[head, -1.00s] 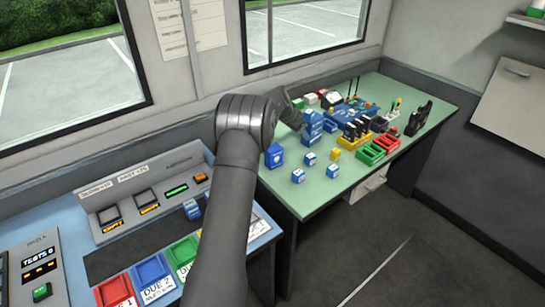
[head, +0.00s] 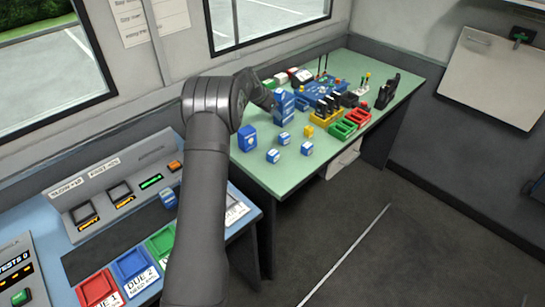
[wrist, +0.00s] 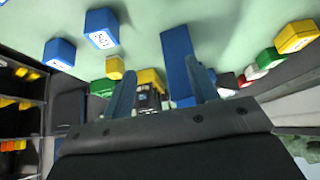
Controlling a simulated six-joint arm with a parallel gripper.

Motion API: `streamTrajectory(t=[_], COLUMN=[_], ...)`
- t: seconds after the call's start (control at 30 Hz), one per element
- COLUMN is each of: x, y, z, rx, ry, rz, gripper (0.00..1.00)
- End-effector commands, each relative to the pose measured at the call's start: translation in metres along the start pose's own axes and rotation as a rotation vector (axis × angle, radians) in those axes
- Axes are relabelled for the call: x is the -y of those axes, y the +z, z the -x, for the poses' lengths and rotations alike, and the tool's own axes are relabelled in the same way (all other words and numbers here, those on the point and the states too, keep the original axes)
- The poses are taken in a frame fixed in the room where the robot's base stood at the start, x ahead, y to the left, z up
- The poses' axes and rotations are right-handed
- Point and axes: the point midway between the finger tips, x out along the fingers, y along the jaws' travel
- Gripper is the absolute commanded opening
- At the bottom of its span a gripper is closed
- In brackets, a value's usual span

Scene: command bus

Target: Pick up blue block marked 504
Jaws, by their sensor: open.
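Several blue blocks with white labels stand on the green table (head: 262,176) in the head view. They include a tall blue stack or block (head: 284,108), a larger block at left (head: 249,139) and small blocks (head: 272,156) in front. Their numbers are too small to read, so I cannot tell which is 504. My gripper (wrist: 161,85) is open. In the wrist view a long blue object (wrist: 177,65) shows between its fingers, nearer the right one. Two labelled blue blocks (wrist: 102,28) (wrist: 60,53) lie to the left. In the head view my gripper (head: 270,103) is beside the tall blue stack, partly hidden.
The table's front left is bare.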

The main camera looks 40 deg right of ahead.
Motion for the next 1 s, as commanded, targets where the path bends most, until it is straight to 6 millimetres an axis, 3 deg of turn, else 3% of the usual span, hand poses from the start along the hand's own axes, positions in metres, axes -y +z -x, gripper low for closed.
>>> streamTrajectory(t=[0.67, 0.77, 1.0], x=[-0.002, -0.008, -0.049], y=[0.0, 0.003, 0.029], z=[0.004, 0.017, 0.08], rx=[0.002, 0.015, 0.084], ry=[-0.001, -0.005, -0.025], rz=[0.001, 0.008, 0.051], gripper=[0.58, 0.58, 0.58])
